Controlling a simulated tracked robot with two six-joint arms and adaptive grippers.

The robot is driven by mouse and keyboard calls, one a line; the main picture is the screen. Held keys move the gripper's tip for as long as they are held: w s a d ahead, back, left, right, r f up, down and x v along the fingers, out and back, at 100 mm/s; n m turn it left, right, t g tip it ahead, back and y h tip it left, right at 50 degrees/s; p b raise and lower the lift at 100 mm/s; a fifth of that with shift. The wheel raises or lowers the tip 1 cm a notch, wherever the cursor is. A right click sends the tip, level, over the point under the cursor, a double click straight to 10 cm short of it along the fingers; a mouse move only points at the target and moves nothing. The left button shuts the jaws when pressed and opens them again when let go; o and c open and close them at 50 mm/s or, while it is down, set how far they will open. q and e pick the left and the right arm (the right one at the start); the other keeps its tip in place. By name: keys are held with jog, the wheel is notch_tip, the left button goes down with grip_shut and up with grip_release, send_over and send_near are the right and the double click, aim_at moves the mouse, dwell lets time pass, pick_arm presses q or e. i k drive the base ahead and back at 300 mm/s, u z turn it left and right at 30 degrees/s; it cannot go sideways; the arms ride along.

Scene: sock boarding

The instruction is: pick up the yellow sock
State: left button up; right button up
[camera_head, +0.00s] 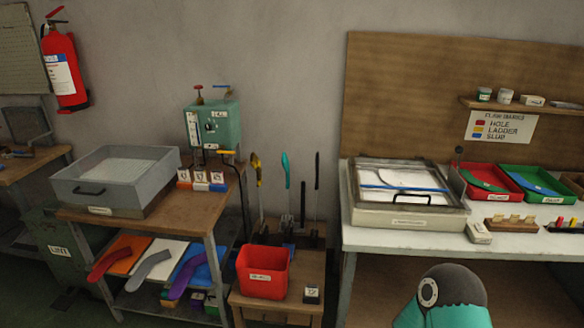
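A narrow yellow shape (257,170) stands upright at the back of the low wooden stand in the middle. It looks like the yellow sock on a thin upright form, but it is small and I cannot be sure. A teal shape (286,170) and a thin dark upright (317,171) stand to its right. No other yellow sock shows. Neither of my grippers is in view. A teal and dark rounded part at the bottom right looks like a link of my own arm, well apart from the yellow shape.
A red bin (262,272) stands on the low stand (275,306) in front of the uprights. Red, grey and purple socks lie on coloured boards on the left shelf. A grey box (115,180) and green machine (212,124) stand above. A white-topped bench (520,243) is at right.

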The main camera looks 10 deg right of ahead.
aim_at(254, 162)
jog(key=z, duration=0.1)
jog(key=i, duration=1.15)
jog(key=z, duration=2)
jog(key=k, duration=0.95)
jog(key=z, duration=0.05)
